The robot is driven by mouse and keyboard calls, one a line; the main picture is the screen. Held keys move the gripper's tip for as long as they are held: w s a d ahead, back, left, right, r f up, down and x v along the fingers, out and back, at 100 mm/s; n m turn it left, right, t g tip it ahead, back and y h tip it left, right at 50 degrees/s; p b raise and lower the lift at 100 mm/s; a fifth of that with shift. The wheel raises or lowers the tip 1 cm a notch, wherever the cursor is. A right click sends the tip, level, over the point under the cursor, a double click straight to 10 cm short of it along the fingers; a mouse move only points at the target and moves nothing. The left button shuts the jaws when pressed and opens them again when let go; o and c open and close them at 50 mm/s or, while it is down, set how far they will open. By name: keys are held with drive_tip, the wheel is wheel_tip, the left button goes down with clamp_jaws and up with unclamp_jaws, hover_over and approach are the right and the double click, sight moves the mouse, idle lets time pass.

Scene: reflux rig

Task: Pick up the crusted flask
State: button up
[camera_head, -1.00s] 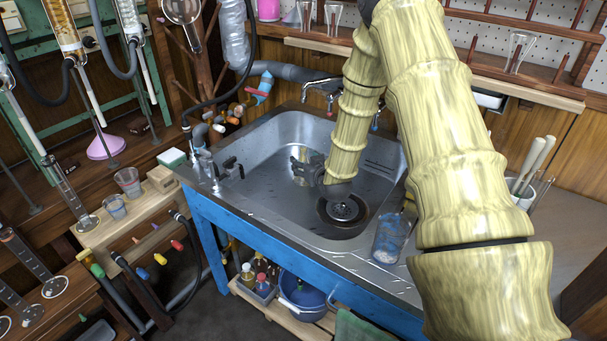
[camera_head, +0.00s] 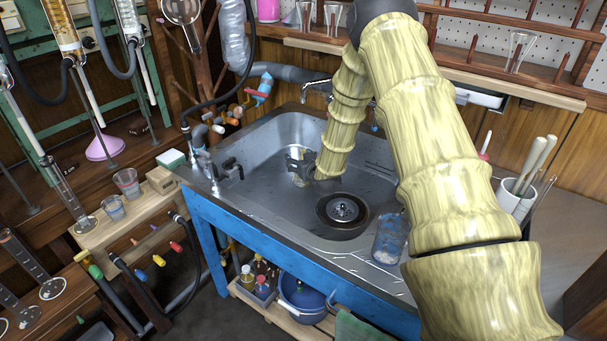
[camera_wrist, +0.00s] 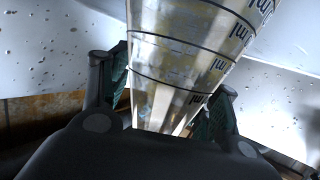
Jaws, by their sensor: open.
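The flask (camera_wrist: 185,60) is clear tapered glass with dark rings, "ml" marks and dull yellowish patches. In the wrist view it stands between the two fingers of my gripper (camera_wrist: 168,88), and its narrow end points towards the palm. The fingers are spread to either side of it; whether either touches the glass I cannot tell. In the head view my gripper (camera_head: 299,161) is low inside the sink basin, near its back left. Only a small pale part of the flask (camera_head: 300,180) shows there, mostly hidden by the gripper.
The steel sink (camera_head: 265,165) surrounds my gripper with its walls. A round dark drain (camera_head: 343,210) lies to the front right. A cloudy glass beaker (camera_head: 389,240) stands on the sink's right front edge. A tap (camera_head: 316,84) rises at the back. A white pot with rods (camera_head: 512,199) stands right.

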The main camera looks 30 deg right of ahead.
drive_tip(key=c, duration=1.1)
drive_tip(key=shift+s, duration=0.1)
drive_tip(key=shift+c, duration=0.4)
clamp_jaws()
drive_tip(key=shift+r, duration=0.1)
